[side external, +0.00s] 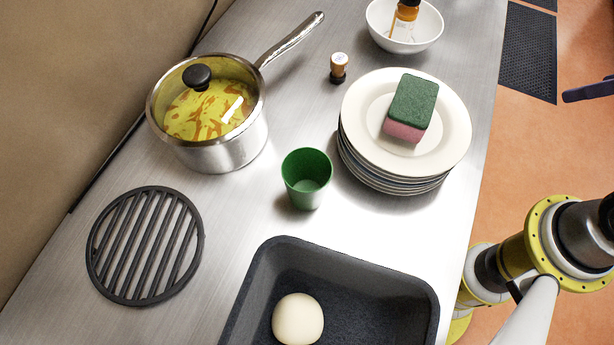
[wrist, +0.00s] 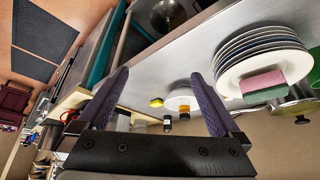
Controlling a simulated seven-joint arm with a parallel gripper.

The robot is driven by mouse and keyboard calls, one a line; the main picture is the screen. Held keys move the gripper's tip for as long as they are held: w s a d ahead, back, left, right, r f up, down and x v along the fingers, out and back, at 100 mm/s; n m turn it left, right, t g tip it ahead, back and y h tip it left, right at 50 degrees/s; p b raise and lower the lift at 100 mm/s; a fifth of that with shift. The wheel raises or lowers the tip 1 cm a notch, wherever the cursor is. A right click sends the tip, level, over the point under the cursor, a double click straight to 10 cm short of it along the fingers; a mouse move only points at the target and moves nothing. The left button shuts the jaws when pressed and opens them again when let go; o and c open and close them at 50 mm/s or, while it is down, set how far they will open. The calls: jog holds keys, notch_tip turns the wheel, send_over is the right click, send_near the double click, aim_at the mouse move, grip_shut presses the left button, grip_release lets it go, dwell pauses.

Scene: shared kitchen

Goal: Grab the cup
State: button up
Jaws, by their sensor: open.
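The green cup (side external: 307,180) stands upright on the metal counter in the side view, between the pot and the plate stack. In the side view my arm is at the lower right, off the counter's edge, and the gripper is mostly out of frame.
A lidded pot (side external: 215,135) stands left of the cup. A plate stack (side external: 360,115) with a green and pink sponge (side external: 413,103) is to its right. A dark tray (side external: 395,300) holding a pale ball (side external: 298,319), a round grate (side external: 145,245), a small bottle (side external: 338,67) and a white bowl (side external: 428,30) surround it.

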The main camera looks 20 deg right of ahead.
jog(key=w+a+r+n+t+y, duration=0.1)
jog(key=w+a+r, duration=0.1)
jog(key=w+r, duration=0.15)
jog(key=w+a+r+t, duration=0.1)
jog(key=w+a+r, duration=0.1)
jog(key=w, duration=0.3)
jog(key=n+g+y, duration=0.4)
jog(key=n, duration=0.6)
send_over(289, 182)
jog(key=s+d, duration=0.3)
jog(key=d, duration=0.1)
jog(key=f, duration=1.3)
jog(key=shift+w+a+f, duration=0.1)
jog(key=shift+w+a, duration=0.05)
jog(key=shift+w, duration=0.05)
jog(key=shift+a+x, duration=0.15)
jog(key=shift+x, duration=1.3)
jog(key=shift+a+x, duration=0.15)
jog(key=shift+x, duration=1.25)
jog(key=shift+w, duration=0.1)
jog(key=shift+r, duration=0.25)
jog(key=shift+c, duration=0.3)
